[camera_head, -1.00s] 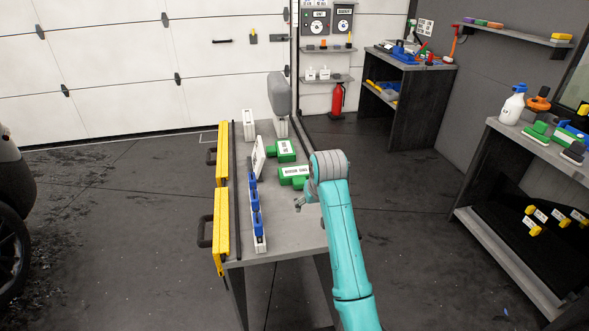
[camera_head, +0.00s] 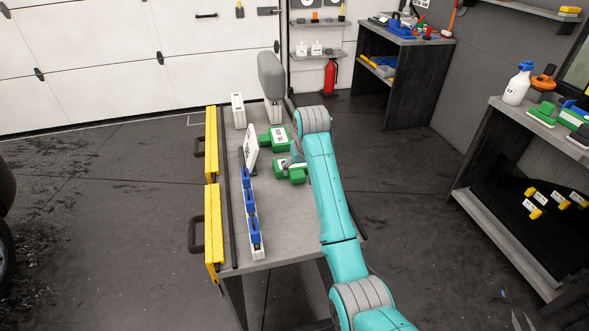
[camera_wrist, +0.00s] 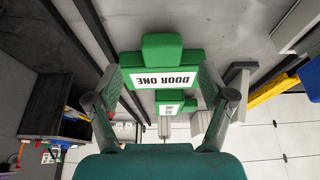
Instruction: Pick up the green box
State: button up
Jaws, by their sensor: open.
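Two green boxes with white labels lie on the grey table (camera_head: 287,224). The nearer green box (camera_head: 291,176) is partly hidden by my gripper (camera_head: 290,161) in the head view. In the wrist view the green box (camera_wrist: 160,56) has a label reading "DOOR ONE". My gripper (camera_wrist: 160,80) is open there, with one finger at each side of this box. I cannot tell whether the fingers touch it. The farther green box (camera_head: 277,138) lies just beyond; it also shows in the wrist view (camera_wrist: 176,96).
A white upright block (camera_head: 251,147) and a rack with blue pieces (camera_head: 250,211) stand left of the boxes. Yellow cases (camera_head: 213,235) line the table's left edge. A grey rounded post (camera_head: 271,78) stands at the far end. The table's near right part is clear.

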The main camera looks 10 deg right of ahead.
aim_at(298, 174)
jog(key=shift+x, duration=2.6)
jog(key=shift+w+a+r, duration=0.1)
jog(key=shift+w, duration=0.1)
jog(key=c, duration=1.4)
